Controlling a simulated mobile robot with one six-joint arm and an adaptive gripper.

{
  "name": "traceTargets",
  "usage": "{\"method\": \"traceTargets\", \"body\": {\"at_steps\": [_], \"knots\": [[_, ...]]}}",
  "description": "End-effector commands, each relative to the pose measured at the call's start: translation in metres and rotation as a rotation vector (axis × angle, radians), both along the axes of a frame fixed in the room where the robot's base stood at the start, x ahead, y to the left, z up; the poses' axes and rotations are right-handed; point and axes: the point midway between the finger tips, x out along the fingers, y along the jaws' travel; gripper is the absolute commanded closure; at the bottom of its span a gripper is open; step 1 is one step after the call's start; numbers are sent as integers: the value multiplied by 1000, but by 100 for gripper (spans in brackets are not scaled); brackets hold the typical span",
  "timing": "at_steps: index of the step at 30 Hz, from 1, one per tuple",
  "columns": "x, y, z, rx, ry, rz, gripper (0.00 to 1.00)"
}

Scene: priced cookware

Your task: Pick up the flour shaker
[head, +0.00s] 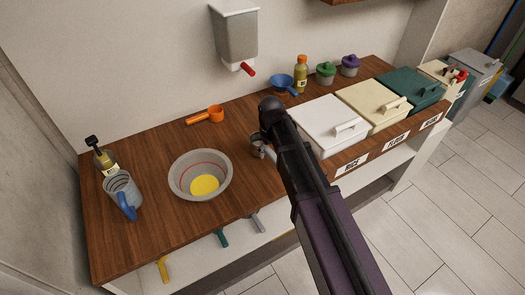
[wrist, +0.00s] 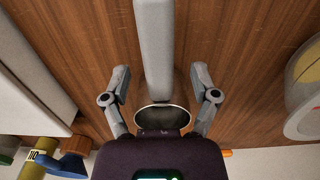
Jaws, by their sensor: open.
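A grey item with a round dark opening (wrist: 162,118) and a long pale grey bar (wrist: 155,50) lies between my gripper's fingers in the wrist view. I take it for the flour shaker but cannot be sure. The bar runs between the fingertips toward the top of the picture. My gripper (wrist: 161,76) is open, its fingers apart on either side of the bar. In the head view my arm hides most of this spot; only a small grey metal part (head: 258,147) shows beside it.
A grey bowl (head: 178,163) stands left of my arm. White, cream and green bins (head: 325,120) stand close on the right. An orange scoop (head: 206,116), blue scoop (head: 281,84), bottle (head: 301,72) and lidded jars (head: 326,73) are behind. A blue-handled jug (head: 121,192) stands far left.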

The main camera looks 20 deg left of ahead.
Motion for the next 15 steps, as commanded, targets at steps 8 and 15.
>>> {"method": "traceTargets", "body": {"at_steps": [8, 15], "knots": [[0, 0, -15, 0, 0, 0, 23], [0, 0, -15, 0, 0, 0, 23]]}}
